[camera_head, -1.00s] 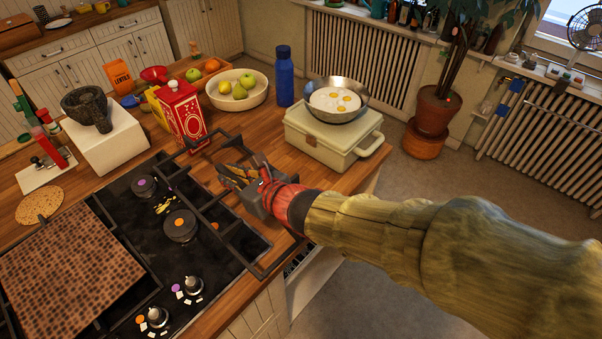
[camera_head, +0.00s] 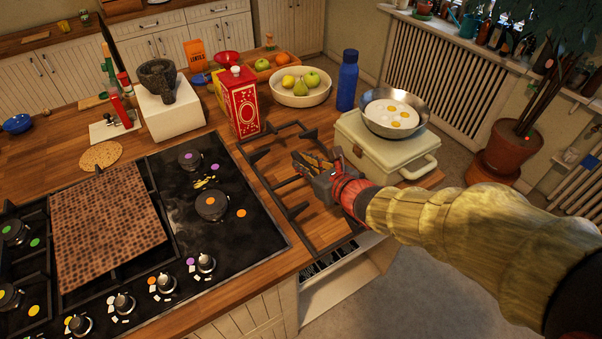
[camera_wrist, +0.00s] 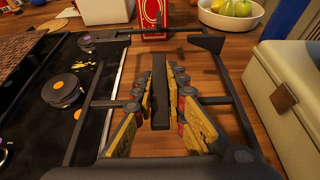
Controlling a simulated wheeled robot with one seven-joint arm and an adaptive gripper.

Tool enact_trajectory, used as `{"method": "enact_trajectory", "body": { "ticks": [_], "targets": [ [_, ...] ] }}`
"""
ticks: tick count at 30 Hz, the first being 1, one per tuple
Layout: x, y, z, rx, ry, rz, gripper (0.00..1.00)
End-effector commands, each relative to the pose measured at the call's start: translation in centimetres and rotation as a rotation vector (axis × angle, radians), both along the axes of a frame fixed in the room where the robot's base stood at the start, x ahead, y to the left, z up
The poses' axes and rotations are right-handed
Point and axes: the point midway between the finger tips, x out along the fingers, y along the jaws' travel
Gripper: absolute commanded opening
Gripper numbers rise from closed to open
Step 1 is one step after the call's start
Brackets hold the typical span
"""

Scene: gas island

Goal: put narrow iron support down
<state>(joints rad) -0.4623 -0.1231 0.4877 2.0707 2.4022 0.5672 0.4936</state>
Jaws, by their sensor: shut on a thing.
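The narrow iron support (camera_head: 293,211), a black rectangular grate with a central bar, is in my gripper (camera_head: 310,162). In the wrist view the yellow and black fingers are shut on both sides of its central bar (camera_wrist: 160,92). The support lies over the wooden countertop, just right of the hob (camera_head: 215,235). It looks level and close to the wood, but I cannot tell whether it touches. My gripper and forearm hide part of its right side.
A red box (camera_head: 239,105) stands just beyond the support's far end. A cream case (camera_head: 378,150) bearing a pan (camera_head: 395,112) of eggs stands close on the right. The fruit bowl (camera_head: 300,97) and blue bottle (camera_head: 347,80) are behind. A drawer (camera_head: 345,285) is open below.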

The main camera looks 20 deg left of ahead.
Motion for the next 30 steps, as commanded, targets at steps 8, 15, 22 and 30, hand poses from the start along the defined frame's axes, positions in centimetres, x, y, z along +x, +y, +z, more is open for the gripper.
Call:
{"method": "enact_trajectory", "body": {
  "ticks": [8,15,22,30],
  "targets": [
    [3.9,0.4,-3.6,0.005,-0.005,0.0,0.0],
    [5.5,0.6,-5.2,0.005,-0.007,0.001,0.0],
    [6.3,0.6,-6.3,0.005,-0.007,0.001,0.0],
    [6.1,0.6,-9.1,0.006,-0.007,0.0,0.0]
  ]
}}
